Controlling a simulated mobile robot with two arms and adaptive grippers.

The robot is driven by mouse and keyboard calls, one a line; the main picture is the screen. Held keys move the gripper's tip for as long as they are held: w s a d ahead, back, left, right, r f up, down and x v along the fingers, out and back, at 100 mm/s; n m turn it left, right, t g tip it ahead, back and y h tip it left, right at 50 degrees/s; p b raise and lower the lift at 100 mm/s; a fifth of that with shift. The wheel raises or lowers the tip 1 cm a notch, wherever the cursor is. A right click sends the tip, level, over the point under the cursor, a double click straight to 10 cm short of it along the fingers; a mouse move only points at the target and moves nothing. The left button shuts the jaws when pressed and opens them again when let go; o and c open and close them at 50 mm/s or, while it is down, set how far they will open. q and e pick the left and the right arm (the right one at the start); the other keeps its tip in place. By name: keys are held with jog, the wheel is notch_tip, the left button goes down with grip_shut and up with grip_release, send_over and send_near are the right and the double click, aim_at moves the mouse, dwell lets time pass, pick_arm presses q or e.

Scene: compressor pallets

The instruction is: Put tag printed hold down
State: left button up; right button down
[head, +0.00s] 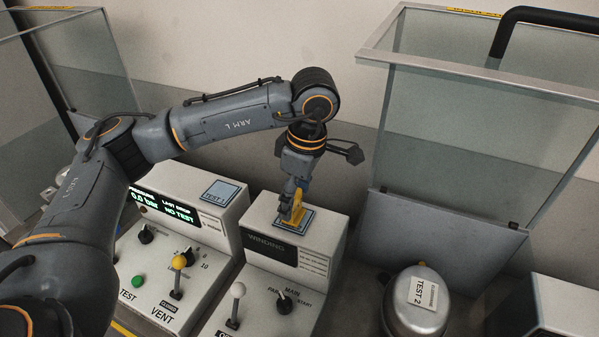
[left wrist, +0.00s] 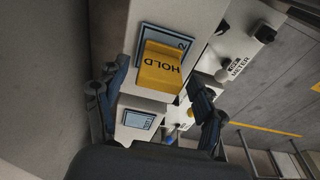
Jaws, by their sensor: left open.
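The yellow tag printed HOLD (head: 297,213) lies on a blue-framed pad (head: 308,221) on top of the winding test box (head: 269,221). In the left wrist view the tag (left wrist: 160,70) shows its HOLD print, and the pad (left wrist: 167,35) bears a 2. My left gripper (head: 292,198) points down at the tag from above. Its fingers are open, one to each side of the tag in the left wrist view, and whether they touch it I cannot tell. In the head view the gripper hides part of the tag. My right gripper is not in view.
A second pad, labelled TEST 1 (head: 221,193), lies bare on the pressure box (head: 187,215) to the left. A compressor labelled TEST 2 (head: 416,303) stands at the lower right. A glass guard (head: 470,140) rises behind it. Knobs and levers stick up from the panels in front.

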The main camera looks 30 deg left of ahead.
pick_arm(q)
notch_tip(320, 180, up, 10)
jog(key=d, duration=0.1)
jog(key=shift+d+f, duration=0.15)
jog(key=shift+d, duration=0.1)
jog(key=shift+f, duration=0.1)
dwell(0.3)
